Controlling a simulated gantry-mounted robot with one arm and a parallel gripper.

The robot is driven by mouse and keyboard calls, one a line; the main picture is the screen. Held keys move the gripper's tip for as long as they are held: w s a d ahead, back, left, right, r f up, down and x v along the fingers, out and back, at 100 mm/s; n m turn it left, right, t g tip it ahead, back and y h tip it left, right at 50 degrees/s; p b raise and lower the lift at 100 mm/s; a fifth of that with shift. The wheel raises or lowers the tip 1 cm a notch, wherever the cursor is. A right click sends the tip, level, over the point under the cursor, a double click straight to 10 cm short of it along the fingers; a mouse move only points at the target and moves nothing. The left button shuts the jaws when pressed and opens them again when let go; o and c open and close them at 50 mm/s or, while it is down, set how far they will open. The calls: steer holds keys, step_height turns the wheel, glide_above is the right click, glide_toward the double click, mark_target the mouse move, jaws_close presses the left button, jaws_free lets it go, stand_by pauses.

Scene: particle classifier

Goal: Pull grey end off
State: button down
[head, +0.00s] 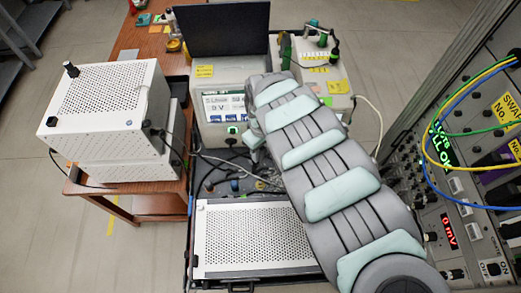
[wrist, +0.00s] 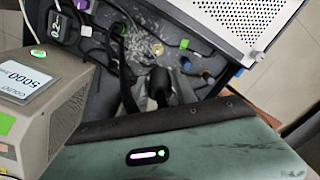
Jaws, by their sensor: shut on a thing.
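My gripper (wrist: 140,75) shows in the wrist view as dark fingers beyond the green-grey housing with a lit indicator. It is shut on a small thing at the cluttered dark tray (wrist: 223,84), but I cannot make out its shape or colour. I cannot tell a grey end apart from the cables and plugs around the fingers. In the head view my arm reaches over the cart, and my gripper is hidden behind it.
A perforated white box (head: 252,238) lies beside the tray. The instrument rack (head: 450,185) stands close on the right. A white box (head: 105,100) sits on the wooden table at left.

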steer(key=shift+r+p, duration=0.3)
steer(key=shift+r, duration=0.2)
step_height(320, 180, up, 3)
steer(key=p, duration=0.3)
steer(key=shift+w, duration=0.1)
